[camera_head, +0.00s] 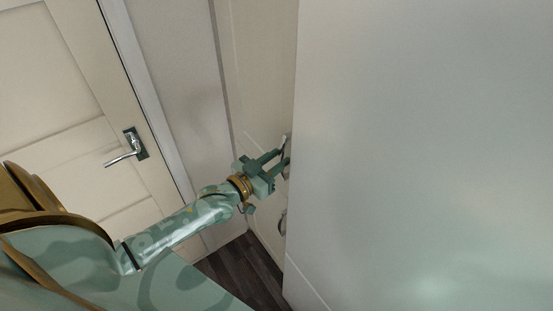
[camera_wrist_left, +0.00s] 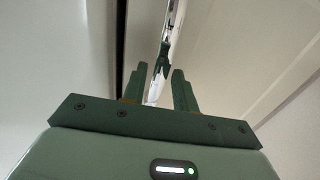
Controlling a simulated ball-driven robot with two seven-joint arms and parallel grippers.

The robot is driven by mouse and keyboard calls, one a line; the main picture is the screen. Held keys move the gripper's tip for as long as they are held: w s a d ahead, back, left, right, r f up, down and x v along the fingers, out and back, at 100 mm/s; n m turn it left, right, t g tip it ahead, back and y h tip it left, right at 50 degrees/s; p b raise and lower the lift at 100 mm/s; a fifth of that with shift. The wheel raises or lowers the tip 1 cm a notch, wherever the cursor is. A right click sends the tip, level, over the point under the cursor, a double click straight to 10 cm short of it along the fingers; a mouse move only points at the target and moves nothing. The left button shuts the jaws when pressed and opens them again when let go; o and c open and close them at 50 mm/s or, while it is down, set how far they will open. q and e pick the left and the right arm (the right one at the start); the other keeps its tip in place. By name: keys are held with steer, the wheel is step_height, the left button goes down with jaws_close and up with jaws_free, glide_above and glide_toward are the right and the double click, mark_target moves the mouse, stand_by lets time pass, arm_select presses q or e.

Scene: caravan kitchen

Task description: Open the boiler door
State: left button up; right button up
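A cream panel door (camera_head: 262,75), which looks like the boiler door, stands at the centre and appears closed. A metal handle (camera_head: 288,141) shows on it, partly hidden by my fingers and the white panel's edge. My left gripper (camera_head: 283,157) reaches to this handle. In the left wrist view, the silver handle (camera_wrist_left: 157,77) runs upright between my two green fingers (camera_wrist_left: 159,82), with some space visible on either side. The fingers look apart; I cannot tell whether either touches the handle. My right gripper is in neither view.
A large white panel (camera_head: 420,140) fills the right side, close to my left gripper. A second metal fitting (camera_head: 283,222) sits lower on the cream panel. A cream door (camera_head: 60,90) with a lever handle (camera_head: 124,157) is at left. Dark wood floor (camera_head: 240,270) shows below.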

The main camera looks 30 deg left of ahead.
arm_select(q)
steer(key=shift+w, duration=0.1)
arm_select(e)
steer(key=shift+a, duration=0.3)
arm_select(q)
jaws_close()
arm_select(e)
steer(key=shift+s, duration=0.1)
